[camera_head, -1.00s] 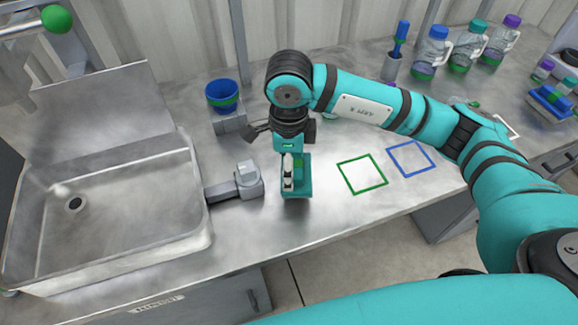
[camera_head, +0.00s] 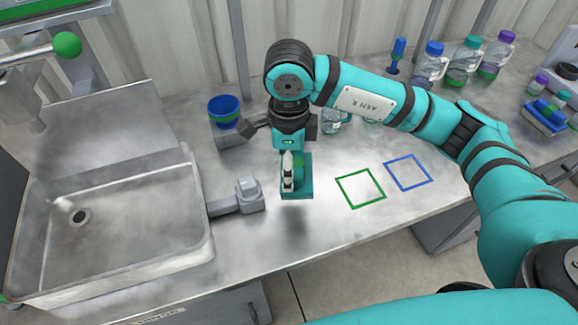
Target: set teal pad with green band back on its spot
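The teal pad with a green band (camera_head: 305,187) hangs in the fingers of my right gripper (camera_head: 289,172), left of the marked squares. A shadow on the counter below suggests that it is raised off the surface. The fingers look shut on it, though the arm hides part of the grip. A green square outline (camera_head: 344,193) lies empty on the counter to the right of the pad. A blue square outline (camera_head: 391,175), also empty, lies farther right. My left gripper is not in view.
A sink (camera_head: 200,250) fills the left side. A grey block fixture (camera_head: 250,195) stands close to the left of the pad. A blue cup with a green band (camera_head: 224,108) is behind. Several bottles, including a blue-capped one (camera_head: 430,66), stand at the back right. Counter around the outlines is clear.

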